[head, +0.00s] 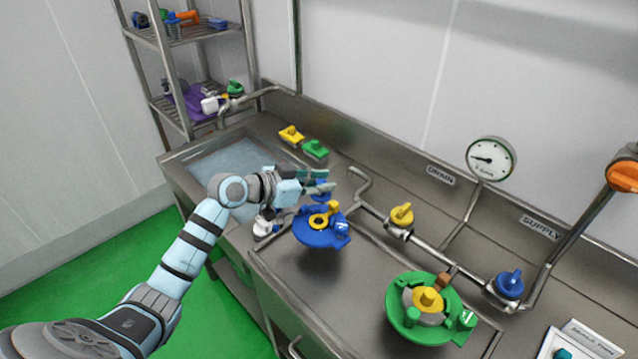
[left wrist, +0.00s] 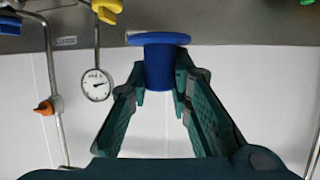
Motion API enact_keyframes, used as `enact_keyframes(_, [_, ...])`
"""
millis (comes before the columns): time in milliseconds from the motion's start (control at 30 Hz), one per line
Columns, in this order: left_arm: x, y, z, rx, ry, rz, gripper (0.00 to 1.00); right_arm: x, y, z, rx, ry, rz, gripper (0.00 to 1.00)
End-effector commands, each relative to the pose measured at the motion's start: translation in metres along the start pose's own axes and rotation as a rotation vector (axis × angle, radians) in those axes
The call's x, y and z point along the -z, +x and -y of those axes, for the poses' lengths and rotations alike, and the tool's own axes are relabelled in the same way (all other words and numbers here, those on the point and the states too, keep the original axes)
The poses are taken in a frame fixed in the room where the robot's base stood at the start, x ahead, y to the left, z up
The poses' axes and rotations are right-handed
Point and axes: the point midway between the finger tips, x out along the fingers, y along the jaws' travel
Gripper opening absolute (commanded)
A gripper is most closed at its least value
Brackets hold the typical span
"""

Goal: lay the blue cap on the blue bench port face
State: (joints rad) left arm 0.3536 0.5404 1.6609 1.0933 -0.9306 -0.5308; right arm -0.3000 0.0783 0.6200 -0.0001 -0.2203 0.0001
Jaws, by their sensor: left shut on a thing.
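My left gripper (head: 322,183) is shut on the blue cap (head: 322,192), which is mostly hidden by the fingers in the head view. In the left wrist view the blue cap (left wrist: 158,62) shows as a short cylinder with a wide flat flange, held between the green fingertips (left wrist: 160,85). The blue bench port (head: 312,240) is a round blue body on the bench with a yellow ring and a yellow handle on top. The gripper and cap are just behind and above it in the picture, apparently apart from it. My right gripper is not in view.
A green bench port (head: 408,330) with a yellow knob stands at the front right. Yellow (head: 291,134) and green (head: 316,149) blocks lie at the back. Pipes with yellow (head: 402,213) and blue (head: 509,282) valves run along the bench. A sink basin (head: 215,165) is left.

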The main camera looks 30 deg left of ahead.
Motion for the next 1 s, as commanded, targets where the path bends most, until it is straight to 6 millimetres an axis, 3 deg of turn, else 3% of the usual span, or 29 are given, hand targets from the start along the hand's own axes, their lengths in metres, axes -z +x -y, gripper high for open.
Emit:
enact_keyframes(533, [-0.073,0.028,0.000,0.001,0.000,0.000,0.00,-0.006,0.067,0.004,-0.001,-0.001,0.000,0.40])
enact_keyframes(1000, [-0.080,0.031,-0.001,0.001,0.001,-0.001,0.00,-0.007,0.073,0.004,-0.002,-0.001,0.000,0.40])
